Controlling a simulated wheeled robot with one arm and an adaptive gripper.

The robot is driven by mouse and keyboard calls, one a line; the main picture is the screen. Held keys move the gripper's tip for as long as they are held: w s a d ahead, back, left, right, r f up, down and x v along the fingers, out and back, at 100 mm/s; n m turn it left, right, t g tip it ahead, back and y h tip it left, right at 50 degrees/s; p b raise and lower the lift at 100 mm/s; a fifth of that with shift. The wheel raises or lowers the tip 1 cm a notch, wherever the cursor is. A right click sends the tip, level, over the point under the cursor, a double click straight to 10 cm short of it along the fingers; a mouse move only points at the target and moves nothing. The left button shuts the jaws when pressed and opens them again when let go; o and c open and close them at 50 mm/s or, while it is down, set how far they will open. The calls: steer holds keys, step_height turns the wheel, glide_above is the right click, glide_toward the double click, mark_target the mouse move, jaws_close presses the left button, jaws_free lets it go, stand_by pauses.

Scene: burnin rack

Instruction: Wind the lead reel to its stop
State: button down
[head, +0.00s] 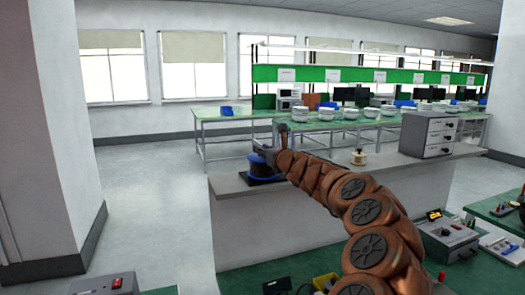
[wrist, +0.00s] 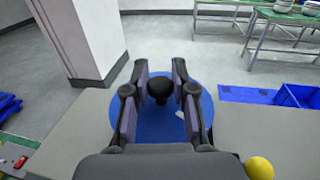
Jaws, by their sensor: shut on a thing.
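The lead reel (head: 261,166) is blue and sits on a dark base on the left end of the grey counter. In the wrist view its round blue face (wrist: 155,136) fills the space under my gripper, with a black knob (wrist: 159,90) standing up from it. My gripper (head: 264,148) is above the reel in the head view. In the wrist view my gripper (wrist: 160,88) has its two fingers on either side of the black knob, shut on it. Any stop mark on the reel is hidden or too small to tell.
The grey counter (head: 235,187) carries a small cream spool (head: 358,158) and a grey drawer cabinet (head: 428,134) further right. A yellow ball (wrist: 259,168) shows at the lower right of the wrist view. A white pillar (head: 50,130) stands at the left, with open floor between.

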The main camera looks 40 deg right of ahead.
steer(key=shift+a+f+m+h+b, duration=0.1)
steer(key=shift+m+h+b, duration=0.2)
steer(key=shift+h+b, duration=0.35)
steer(key=shift+f+m+h+b, duration=0.1)
steer(key=shift+m+h+b, duration=0.35)
steer(key=shift+b, duration=0.6)
steer(key=m+g+h+b, duration=0.1)
steer(key=m+h+b, duration=0.1)
steer(key=h+b, duration=0.1)
steer(key=m+g+h+b, duration=0.1)
steer(key=m+h+b, duration=0.1)
steer(key=h+b, duration=0.1)
steer(key=shift+w+g+b, duration=0.1)
steer(key=shift+g+b, duration=0.3)
steer(key=shift+b, duration=0.35)
steer(key=m+g+h+b, duration=0.1)
steer(key=m+h, duration=0.1)
steer(key=shift+g+h, duration=0.3)
steer(key=shift+g, duration=0.1)
steer(key=shift+r+m+g+h, duration=0.25)
steer(key=shift+m+g+h, duration=0.3)
steer(key=shift+g+h, duration=0.05)
steer(key=shift+m+g+h, duration=0.9)
steer(key=shift+g, duration=0.2)
steer(key=shift+m+g+h, duration=0.3)
steer(key=shift+m+g, duration=0.1)
steer(key=shift+g, duration=0.1)
steer(key=c, duration=1)
jaws_free()
